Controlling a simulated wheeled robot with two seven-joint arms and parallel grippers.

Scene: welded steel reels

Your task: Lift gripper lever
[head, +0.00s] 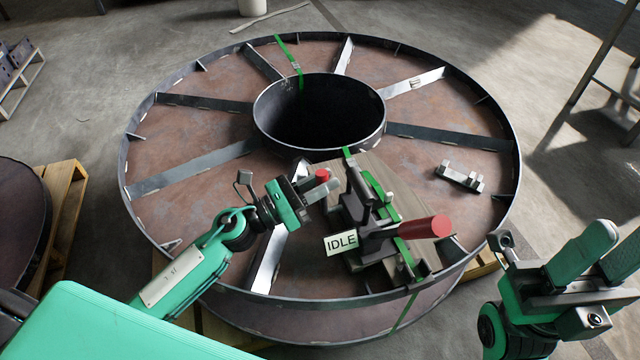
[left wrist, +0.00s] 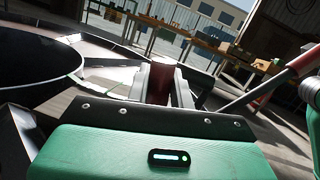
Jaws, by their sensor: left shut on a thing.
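A clamping tool (head: 375,215) with an "IDLE" tag (head: 341,243) sits on the near part of the steel reel (head: 195,195), over a wooden board. A thick red handle (head: 428,228) sticks out to its right. My left gripper (head: 318,188) is at the tool's left side, shut on a smaller red grip (head: 322,175). In the left wrist view the red grip (left wrist: 160,82) stands between the two grey fingers, partly hidden by the gripper body. My right gripper (head: 598,262) is at the lower right, away from the tool, its fingers apart and empty.
A small metal bracket (head: 460,177) lies on the reel right of the tool. The reel has raised ribs, an outer rim and a dark central hole (head: 320,112). Green straps cross it. A wooden pallet (head: 62,205) stands at left, a metal stand (head: 600,75) at right.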

